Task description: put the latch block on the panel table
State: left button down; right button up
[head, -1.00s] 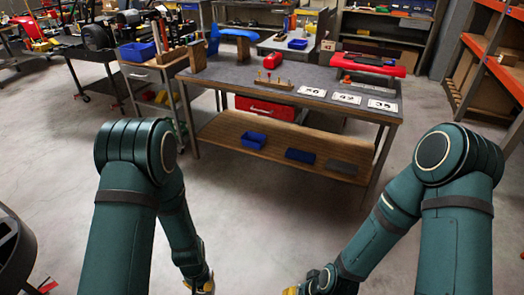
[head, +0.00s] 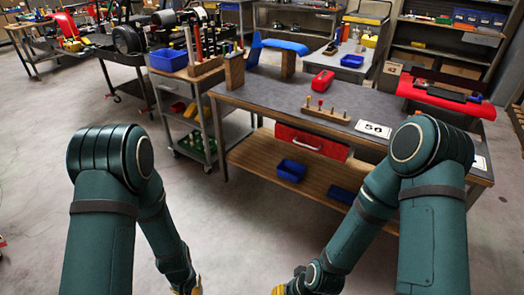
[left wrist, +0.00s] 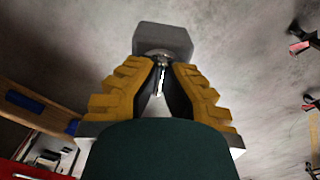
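In the left wrist view a grey block (left wrist: 163,40), which looks like the latch block, sits at the tips of my left gripper (left wrist: 161,66). The yellow fingers close in on a small metal part at its near side. In the head view my left gripper (head: 187,289) is cut off by the bottom edge and the block is out of sight. My right gripper (head: 279,290) shows only a yellow bit at the bottom edge; its fingers are hidden. A dark-topped table (head: 270,93) stands ahead to the right; I cannot tell whether it is the panel table.
The table bears a red object (head: 322,81), a wooden peg holder (head: 325,114) and number cards (head: 373,129). Blue bins (head: 291,170) sit on its lower shelf. A cart (head: 190,80) stands to its left. The floor (head: 60,110) at the left is open.

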aim_at(350, 106)
jog(key=i+j+z, duration=0.15)
jog(key=i+z, duration=0.2)
jog(key=i, duration=0.15)
jog(key=i+j+z, duration=0.3)
jog(key=i, duration=0.15)
jog(key=i+j+z, duration=0.15)
jog(key=i+z, duration=0.25)
jog(key=i+j+z, duration=0.2)
jog(key=z, duration=0.25)
jog(key=i, duration=0.05)
